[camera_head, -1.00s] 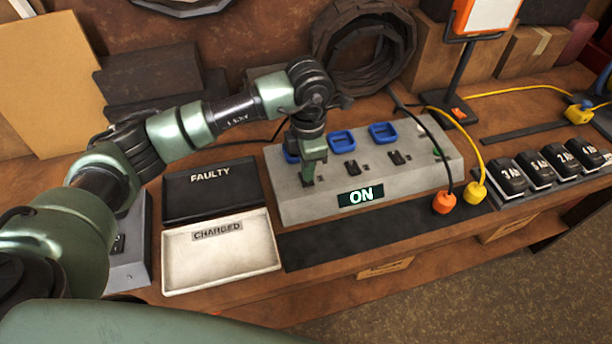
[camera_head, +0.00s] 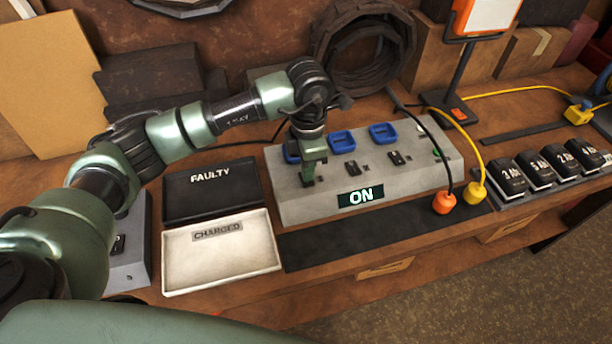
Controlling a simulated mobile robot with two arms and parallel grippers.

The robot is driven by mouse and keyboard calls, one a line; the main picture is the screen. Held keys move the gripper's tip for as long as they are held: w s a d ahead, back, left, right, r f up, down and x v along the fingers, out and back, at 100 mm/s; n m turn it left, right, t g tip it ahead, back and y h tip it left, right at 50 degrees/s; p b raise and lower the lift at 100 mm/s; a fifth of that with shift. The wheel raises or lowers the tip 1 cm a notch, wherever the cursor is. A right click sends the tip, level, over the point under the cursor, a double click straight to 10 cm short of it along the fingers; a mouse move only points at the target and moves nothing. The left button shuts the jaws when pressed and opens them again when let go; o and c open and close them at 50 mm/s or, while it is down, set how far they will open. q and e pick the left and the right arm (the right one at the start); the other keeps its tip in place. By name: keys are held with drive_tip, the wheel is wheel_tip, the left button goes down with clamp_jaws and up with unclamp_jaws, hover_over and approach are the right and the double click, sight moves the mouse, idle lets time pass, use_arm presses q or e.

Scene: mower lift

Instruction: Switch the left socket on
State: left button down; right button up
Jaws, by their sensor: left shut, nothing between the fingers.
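A grey socket box (camera_head: 405,186) stands on the bench with an ON label (camera_head: 361,197) on its front. Three blue sockets show along its back: the left socket (camera_head: 291,152), mostly hidden behind my gripper, the middle socket (camera_head: 342,141) and the right socket (camera_head: 383,133). A black switch sits in front of the middle socket (camera_head: 355,167) and another in front of the right one (camera_head: 398,158). My left gripper (camera_head: 308,182) is shut and empty, pointing down at the left switch's place. It hides that switch, so its position and any contact cannot be told. My right gripper is not in view.
A black FAULTY tray (camera_head: 212,200) and a white CHARGED tray (camera_head: 222,262) lie left of the box. Several black batteries (camera_head: 508,178) stand further right. A dark mat (camera_head: 350,240) lies in front.

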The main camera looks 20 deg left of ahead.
use_arm(q)
drive_tip(key=shift+f+b, duration=0.35)
drive_tip(key=shift+b, duration=0.05)
idle(0.7)
drive_tip(key=shift+f+b, duration=0.5)
drive_tip(key=shift+f, duration=0.1)
drive_tip(key=shift+r, duration=0.1)
drive_tip(key=shift+r+p, duration=1.75)
drive_tip(key=shift+r, duration=1.75)
drive_tip(key=shift+f, duration=0.1)
